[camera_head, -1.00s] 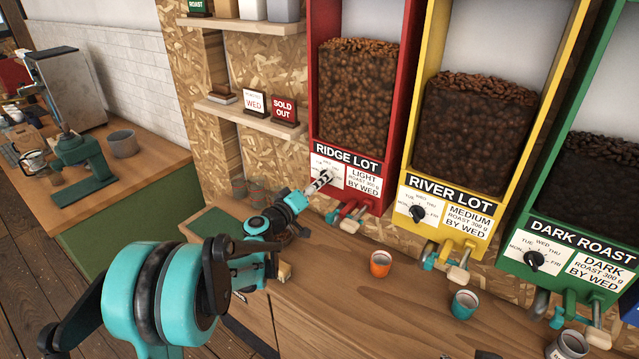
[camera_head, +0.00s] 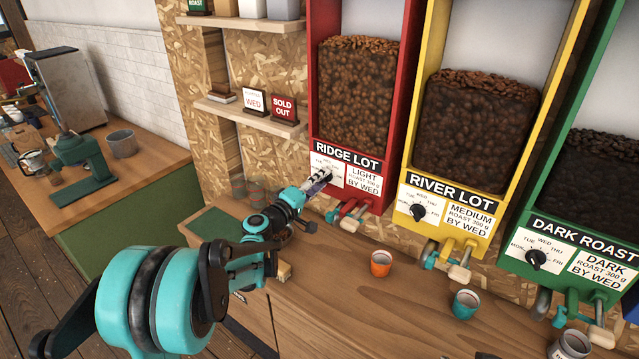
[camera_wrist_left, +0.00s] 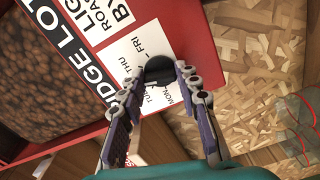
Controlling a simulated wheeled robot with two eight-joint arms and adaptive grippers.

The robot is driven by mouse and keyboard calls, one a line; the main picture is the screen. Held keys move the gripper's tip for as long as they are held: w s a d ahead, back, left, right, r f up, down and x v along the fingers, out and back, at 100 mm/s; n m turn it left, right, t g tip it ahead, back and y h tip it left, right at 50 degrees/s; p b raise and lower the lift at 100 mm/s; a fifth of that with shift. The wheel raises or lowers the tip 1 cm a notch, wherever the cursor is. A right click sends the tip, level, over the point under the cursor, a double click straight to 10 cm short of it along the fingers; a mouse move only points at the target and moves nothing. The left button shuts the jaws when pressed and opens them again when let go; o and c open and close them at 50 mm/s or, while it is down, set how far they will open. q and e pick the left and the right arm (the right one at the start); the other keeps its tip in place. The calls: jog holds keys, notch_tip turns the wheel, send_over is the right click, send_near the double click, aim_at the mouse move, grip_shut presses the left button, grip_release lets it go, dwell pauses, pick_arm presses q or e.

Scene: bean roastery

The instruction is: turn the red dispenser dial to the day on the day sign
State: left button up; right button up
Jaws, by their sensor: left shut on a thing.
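The red dispenser (camera_head: 309,100), labelled RIDGE LOT, hangs on the wall. Its black dial (camera_wrist_left: 158,70) shows in the wrist view on a white day plate (camera_wrist_left: 140,45). My left gripper (camera_head: 322,180) reaches the plate from the lower left. In the wrist view its two fingertips (camera_wrist_left: 161,78) are shut on the dial, one on each side. MON, TUE, THU and FRI are partly readable around the dial; a finger covers the WED spot. I cannot tell which day the pointer faces. The white day sign (camera_head: 254,100) on the shelf reads WED.
A SOLD OUT sign (camera_head: 284,108) stands beside the day sign on the shelf (camera_head: 245,120). Yellow (camera_head: 408,150) and green (camera_head: 510,235) dispensers hang to the right. Orange (camera_head: 380,263) and teal (camera_head: 465,304) cups stand on the wooden counter (camera_head: 400,320) below.

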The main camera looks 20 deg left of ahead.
pick_arm(q)
jog(key=shift+n, duration=1.3)
jog(key=o, duration=1.1)
jog(key=shift+s, duration=0.1)
jog(key=v, duration=1.2)
